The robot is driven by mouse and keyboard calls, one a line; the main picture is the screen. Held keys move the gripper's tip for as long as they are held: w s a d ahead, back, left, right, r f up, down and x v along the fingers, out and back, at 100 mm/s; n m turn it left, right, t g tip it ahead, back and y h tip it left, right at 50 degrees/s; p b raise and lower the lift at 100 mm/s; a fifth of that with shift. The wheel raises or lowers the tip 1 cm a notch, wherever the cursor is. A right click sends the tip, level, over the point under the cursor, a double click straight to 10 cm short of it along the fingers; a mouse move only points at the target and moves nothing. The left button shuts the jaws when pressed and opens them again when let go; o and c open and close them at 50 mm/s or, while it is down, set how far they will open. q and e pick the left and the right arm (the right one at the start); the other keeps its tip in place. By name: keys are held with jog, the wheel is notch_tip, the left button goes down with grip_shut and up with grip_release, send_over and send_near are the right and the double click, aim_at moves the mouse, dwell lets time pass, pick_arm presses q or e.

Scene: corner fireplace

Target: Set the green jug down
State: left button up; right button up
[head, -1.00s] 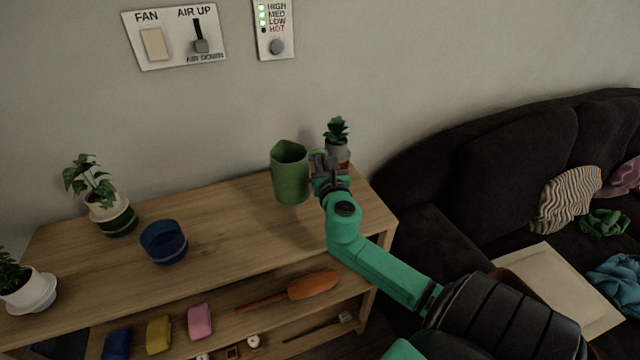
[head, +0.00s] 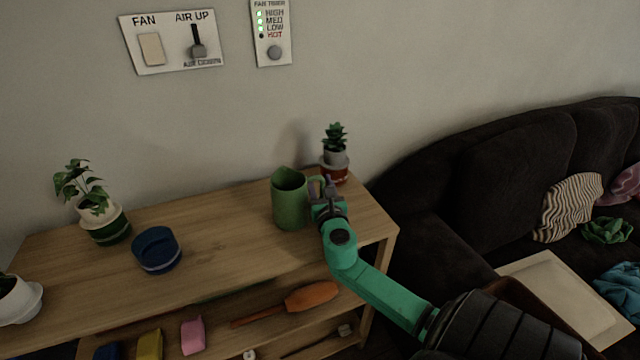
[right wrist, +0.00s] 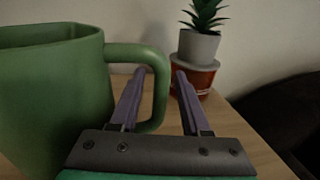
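The green jug (head: 289,200) is upright on the wooden shelf top (head: 235,240), towards its right end. Its base appears to rest on the wood. The jug's body also fills the left of the right wrist view (right wrist: 50,100), with its handle (right wrist: 158,85) on the right side. My right gripper (head: 322,188) is at the handle. In the right wrist view its two purple fingers (right wrist: 160,90) stand apart, one on each side of the handle, with narrow gaps showing. My left gripper is not in view.
A small succulent in a grey pot on a red base (head: 335,170) stands just behind the jug. A blue bowl (head: 157,250) and a plant in a green-banded pot (head: 105,222) stand to the left. Bare wood lies between bowl and jug. A dark sofa (head: 480,180) is at right.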

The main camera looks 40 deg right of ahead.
jog(key=shift+r, duration=0.2)
jog(key=shift+s+a+f, duration=0.1)
jog(key=shift+s+a, duration=0.05)
jog(key=shift+s, duration=0.15)
jog(key=v, duration=1.1)
jog(key=shift+s+a, duration=0.15)
